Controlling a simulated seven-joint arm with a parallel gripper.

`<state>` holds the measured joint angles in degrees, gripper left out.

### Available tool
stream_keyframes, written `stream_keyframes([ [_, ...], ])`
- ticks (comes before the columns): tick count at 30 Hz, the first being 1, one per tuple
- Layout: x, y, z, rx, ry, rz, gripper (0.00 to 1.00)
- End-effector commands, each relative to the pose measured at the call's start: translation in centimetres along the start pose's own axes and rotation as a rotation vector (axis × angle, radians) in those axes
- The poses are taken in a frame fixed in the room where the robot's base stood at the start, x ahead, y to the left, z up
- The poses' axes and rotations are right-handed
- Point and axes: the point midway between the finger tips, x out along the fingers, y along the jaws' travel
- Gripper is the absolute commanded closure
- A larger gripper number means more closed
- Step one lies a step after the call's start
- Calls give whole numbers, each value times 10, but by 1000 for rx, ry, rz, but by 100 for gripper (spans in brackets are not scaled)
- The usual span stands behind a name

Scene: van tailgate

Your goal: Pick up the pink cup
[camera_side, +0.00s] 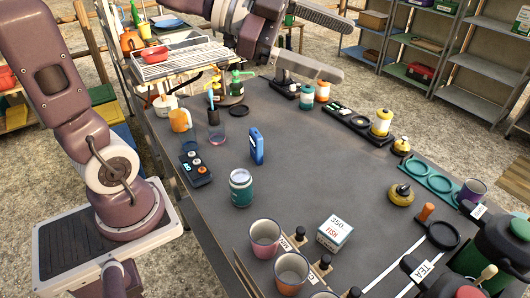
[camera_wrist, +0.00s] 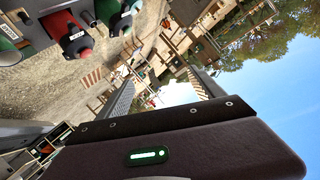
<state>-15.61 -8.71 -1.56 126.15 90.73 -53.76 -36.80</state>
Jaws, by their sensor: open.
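A pink cup (camera_side: 264,239) stands upright near the front middle of the dark tailgate table in the side view. In the wrist view the fingers (camera_wrist: 160,88) are also apart. That view is tilted toward the yard and sky, and I cannot make out the pink cup in it.
A purple mug (camera_side: 470,193) is at the right edge.

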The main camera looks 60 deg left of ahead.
Motion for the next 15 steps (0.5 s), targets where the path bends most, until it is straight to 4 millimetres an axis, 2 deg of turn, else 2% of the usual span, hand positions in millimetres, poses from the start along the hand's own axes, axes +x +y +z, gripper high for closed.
stream_keyframes([
  [3,-9,50,6,-45,56,269,23],
  [5,-21,74,8,-79,78,403,23],
  [9,-60,119,11,-183,113,702,23],
  [11,-82,134,11,-239,122,829,23],
  [12,-74,144,28,-247,122,822,23],
  [15,-62,165,61,-243,123,819,23],
])
